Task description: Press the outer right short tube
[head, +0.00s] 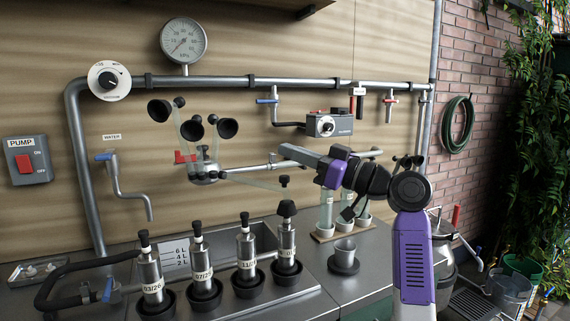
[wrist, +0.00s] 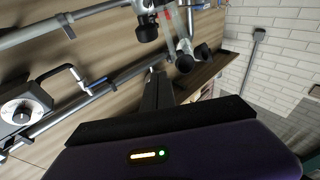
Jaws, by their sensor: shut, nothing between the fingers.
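A claw piece (head: 203,176) hangs in front of the wood wall in the head view, with pale translucent short tubes ending in black cups. Several cups stand upper left, one black cup (head: 228,128) among them. My gripper (head: 283,149) is shut and empty, pointing left toward the wall, apart from the tubes as far as I can tell. In the wrist view my gripper (wrist: 157,74) points at black cups (wrist: 185,61); which tube is which there is unclear.
Several numbered metal cylinders (head: 246,250) stand in black holders at the front. A steel pipe (head: 220,81) with a gauge (head: 183,40) and a control box (head: 329,123) line the wall. A small metal cup (head: 345,250) stands on the counter below my arm.

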